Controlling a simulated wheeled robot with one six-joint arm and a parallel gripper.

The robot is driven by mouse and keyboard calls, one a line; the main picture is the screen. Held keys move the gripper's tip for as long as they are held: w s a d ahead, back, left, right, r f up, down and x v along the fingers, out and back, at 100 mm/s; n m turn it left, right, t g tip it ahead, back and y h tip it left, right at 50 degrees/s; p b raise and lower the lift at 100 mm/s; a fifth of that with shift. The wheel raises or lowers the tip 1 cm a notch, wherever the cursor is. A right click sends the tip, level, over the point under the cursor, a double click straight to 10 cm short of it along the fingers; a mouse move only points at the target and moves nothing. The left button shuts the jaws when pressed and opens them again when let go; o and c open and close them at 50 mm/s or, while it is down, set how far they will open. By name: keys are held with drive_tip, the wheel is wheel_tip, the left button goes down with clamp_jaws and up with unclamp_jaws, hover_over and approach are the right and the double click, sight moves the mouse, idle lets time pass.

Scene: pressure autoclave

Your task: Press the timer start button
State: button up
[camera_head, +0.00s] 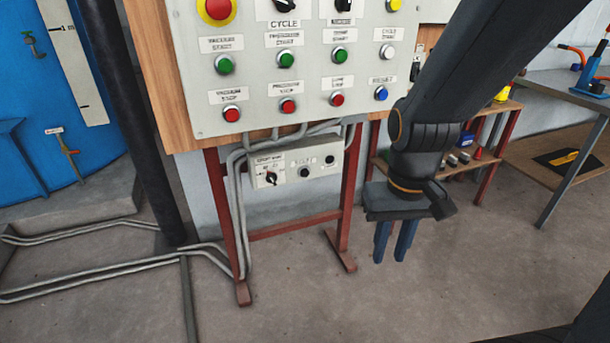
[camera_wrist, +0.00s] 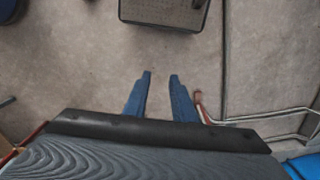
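The grey control panel (camera_head: 255,110) stands at upper centre in the head view. Its third column has a green button (camera_head: 339,55) under a label that ends in START; the first word is too blurred to read surely. Two more green START buttons are to its left, marked vacuum (camera_head: 224,64) and pressure (camera_head: 286,60). My gripper (camera_head: 391,256) hangs to the right of and below the panel, fingers pointing down, apart from it. In the wrist view my gripper (camera_wrist: 160,78) has a gap between its blue fingers and nothing in it. The panel buttons are not visible there.
Red STOP buttons (camera_head: 288,105) and a blue RESET button (camera_head: 381,93) form the lower row. A small switch box (camera_head: 298,163) hangs below. Red stand legs (camera_head: 228,225), floor pipes (camera_head: 110,265) and a blue vessel (camera_head: 85,100) are left. A shelf (camera_head: 480,162) is right. Floor below the gripper is clear.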

clamp_jaws()
idle(1.5)
